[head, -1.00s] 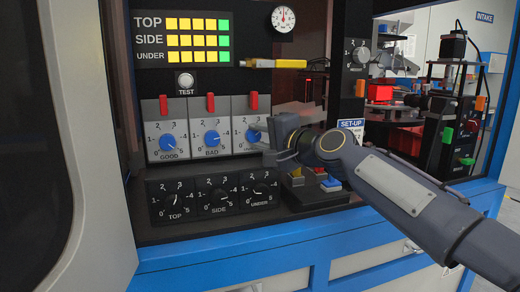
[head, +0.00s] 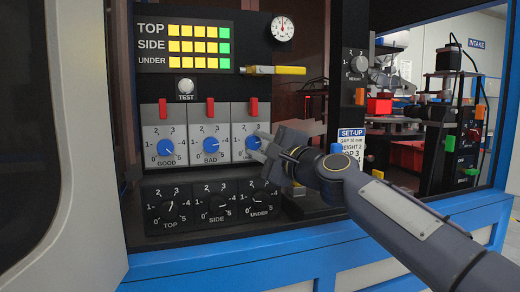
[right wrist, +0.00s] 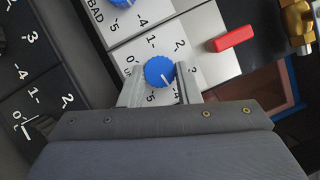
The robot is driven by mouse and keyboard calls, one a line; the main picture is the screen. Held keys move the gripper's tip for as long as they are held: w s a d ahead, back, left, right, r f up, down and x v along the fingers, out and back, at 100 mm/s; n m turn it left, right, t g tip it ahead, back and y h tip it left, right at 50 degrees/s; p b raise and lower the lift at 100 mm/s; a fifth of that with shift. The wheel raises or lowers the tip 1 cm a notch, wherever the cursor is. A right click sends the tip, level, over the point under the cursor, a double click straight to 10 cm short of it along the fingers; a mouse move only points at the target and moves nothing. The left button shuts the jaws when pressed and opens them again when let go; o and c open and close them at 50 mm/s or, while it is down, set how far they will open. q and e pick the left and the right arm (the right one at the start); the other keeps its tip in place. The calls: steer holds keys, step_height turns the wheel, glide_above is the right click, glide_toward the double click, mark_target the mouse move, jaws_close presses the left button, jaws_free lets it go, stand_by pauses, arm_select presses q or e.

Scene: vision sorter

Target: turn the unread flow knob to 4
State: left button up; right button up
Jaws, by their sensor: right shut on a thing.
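The unread flow knob (head: 253,142) is the rightmost of three blue knobs on pale plates. Its name is mostly hidden in the right wrist view, where the knob (right wrist: 158,71) sits between the two metal fingers of my right gripper (right wrist: 160,80). The right gripper (head: 263,150) is shut on the knob. The knob's white mark points to the lower right in the wrist view, roughly toward the 4; the fingers partly cover the scale. My left gripper is not in view.
The good knob (head: 166,147) and bad knob (head: 210,145) are to the left. Red switches (head: 210,107) stand above the plates. Black dials (head: 217,205) lie below. A yellow-ended bar (head: 289,70) juts out above right.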

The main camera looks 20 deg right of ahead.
steer(key=shift+f, duration=0.1)
steer(key=o, duration=1)
steer(key=b+v, duration=0.1)
steer(key=v, duration=0.6)
steer(key=shift+s+d, duration=0.15)
steer(key=shift+s, duration=0.2)
